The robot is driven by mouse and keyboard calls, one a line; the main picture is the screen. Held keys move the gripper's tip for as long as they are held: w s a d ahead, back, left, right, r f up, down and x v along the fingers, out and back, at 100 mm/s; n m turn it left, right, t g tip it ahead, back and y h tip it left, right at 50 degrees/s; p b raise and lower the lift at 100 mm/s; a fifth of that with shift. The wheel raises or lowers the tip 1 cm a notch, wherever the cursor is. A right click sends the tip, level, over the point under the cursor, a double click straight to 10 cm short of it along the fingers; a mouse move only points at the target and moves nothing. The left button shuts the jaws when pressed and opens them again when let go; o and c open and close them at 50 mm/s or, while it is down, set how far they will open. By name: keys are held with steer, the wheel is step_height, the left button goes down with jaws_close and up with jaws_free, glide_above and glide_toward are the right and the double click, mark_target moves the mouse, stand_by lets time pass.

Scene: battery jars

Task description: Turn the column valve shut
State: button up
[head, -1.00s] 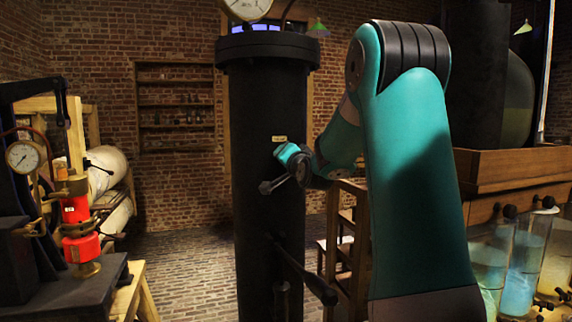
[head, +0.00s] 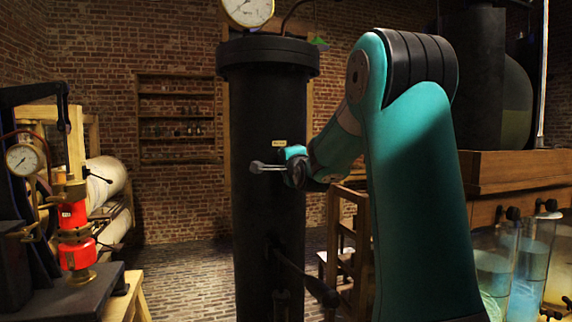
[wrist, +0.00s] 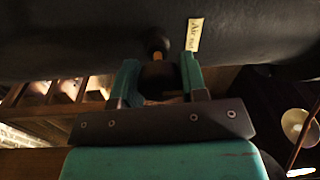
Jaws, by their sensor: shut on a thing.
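The column (head: 268,215) is a tall black cylinder in the middle of the head view, with a pale gauge (head: 246,8) on top. My gripper (head: 296,163) is at the column's right front, just below a small pale label (head: 279,142). A grey bar with a knobbed end, seemingly the valve handle (head: 262,168), sticks out left of the gripper, roughly level. In the wrist view my gripper (wrist: 158,78) has its fingers closed on a dark part of the valve, with a dark knob (wrist: 157,42) beyond. The label there (wrist: 194,34) reads "Air out".
A black lever (head: 305,280) juts from the column lower down. A bench with a red cylinder (head: 75,215) and a gauge (head: 22,160) is at the left. Glass jars (head: 535,250) stand at the right. Brick floor (head: 185,270) is clear left of the column.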

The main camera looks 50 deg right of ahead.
stand_by(0.4)
steer(key=o, duration=0.9)
steer(key=b+v, duration=0.1)
steer(key=v, duration=1.6)
steer(key=shift+s, duration=0.15)
steer(key=shift+a, duration=0.1)
